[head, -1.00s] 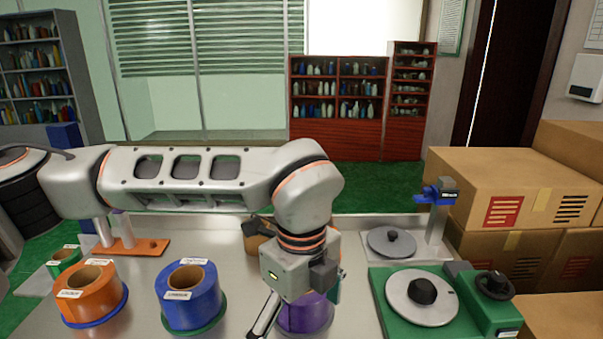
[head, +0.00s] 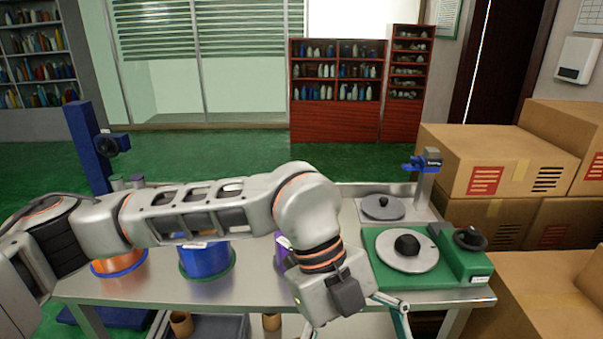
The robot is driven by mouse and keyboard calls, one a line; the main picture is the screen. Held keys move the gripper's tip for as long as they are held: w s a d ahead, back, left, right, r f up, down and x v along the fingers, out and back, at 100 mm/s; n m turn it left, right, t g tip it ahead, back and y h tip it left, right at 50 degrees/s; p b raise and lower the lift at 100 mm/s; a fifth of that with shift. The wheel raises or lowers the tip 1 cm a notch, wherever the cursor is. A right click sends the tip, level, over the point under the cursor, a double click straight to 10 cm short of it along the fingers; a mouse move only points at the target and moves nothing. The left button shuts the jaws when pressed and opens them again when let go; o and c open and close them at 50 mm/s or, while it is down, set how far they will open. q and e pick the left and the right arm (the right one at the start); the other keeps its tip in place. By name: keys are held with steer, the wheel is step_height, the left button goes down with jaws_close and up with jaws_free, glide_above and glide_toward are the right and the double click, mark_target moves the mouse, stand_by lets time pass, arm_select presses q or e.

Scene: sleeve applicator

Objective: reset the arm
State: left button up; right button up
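My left arm reaches in from the left across the table. Its gripper (head: 390,305) hangs at the bottom, just in front of the table's front edge, near the green device. One slim finger shows, and the fingertips are cut off or hidden, so I cannot tell if it is open or shut. I see nothing held in it. My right gripper is not in view. An orange roll (head: 120,265), a blue roll (head: 206,262) and a purple roll (head: 281,262) stand on the table, partly hidden behind my arm.
The metal table (head: 250,288) holds a green device (head: 455,265) with a grey disc and black knob. Behind it stands a grey disc (head: 383,208) beside a post with a blue head (head: 425,165). Cardboard boxes (head: 495,165) crowd the right side. A blue column (head: 90,145) rises at left.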

arm_select(q)
steer(key=s+d+r+m+g+h, duration=0.2)
steer(key=s+d+r+g+h, duration=0.1)
steer(key=s+d, duration=0.25)
steer(key=w+d+r+n+g+h, duration=0.1)
steer(key=w+d+r+g+h, duration=0.15)
steer(key=r+h, duration=0.9)
steer(key=w+a+n+t+h, duration=0.4)
steer(key=w+n+t+h, duration=0.2)
steer(key=w+n+t, duration=0.4)
steer(key=w+a+f+n+t+y+p, duration=0.1)
steer(key=w+a+f+n+t+y, duration=0.5)
steer(key=f+t, duration=0.35)
steer(key=w+a+f+n+t+y, duration=0.3)
steer(key=a+f+n+t+y, duration=0.45)
steer(key=f+n, duration=0.2)
steer(key=s+a+f+g+y, duration=0.2)
steer(key=s+a+f, duration=0.3)
steer(key=f, duration=0.5)
steer(key=s+a+f+n+g+y, duration=0.1)
steer(key=s+a+f+g+y, duration=0.1)
steer(key=s+a+f, duration=0.4)
steer(key=s+a+f+n+g+y, duration=0.1)
steer(key=s+a+f+g+y, duration=0.2)
steer(key=a+f, duration=0.5)
step_height(320, 180, down, 6)
steer(key=s+y, duration=0.1)
steer(key=s, duration=0.1)
steer(key=shift+s+p, duration=0.35)
steer(key=shift+s, duration=0.05)
